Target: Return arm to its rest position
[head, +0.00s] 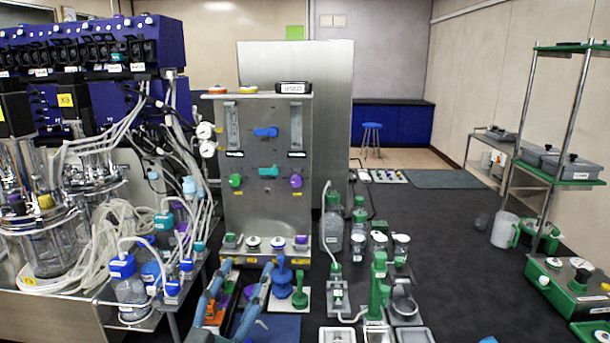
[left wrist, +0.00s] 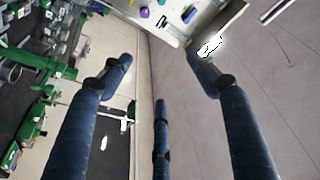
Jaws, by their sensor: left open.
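My left gripper (head: 249,268) comes up from the bottom of the head view, in front of the grey control panel (head: 263,190). Its blue fingers are spread apart with nothing between them. In the left wrist view the left gripper (left wrist: 160,70) is also open and empty. There its fingers point toward part of a panel with coloured knobs (left wrist: 163,14) at the top, without visible contact. A blue stand-like item (head: 282,277) is close to the right finger in the head view; I cannot tell the gap. My right gripper is not seen.
Bioreactor vessels (head: 40,215) and tangled white tubing crowd the left. Bottles (head: 333,225) and green-topped bench items (head: 379,280) stand right of the panel.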

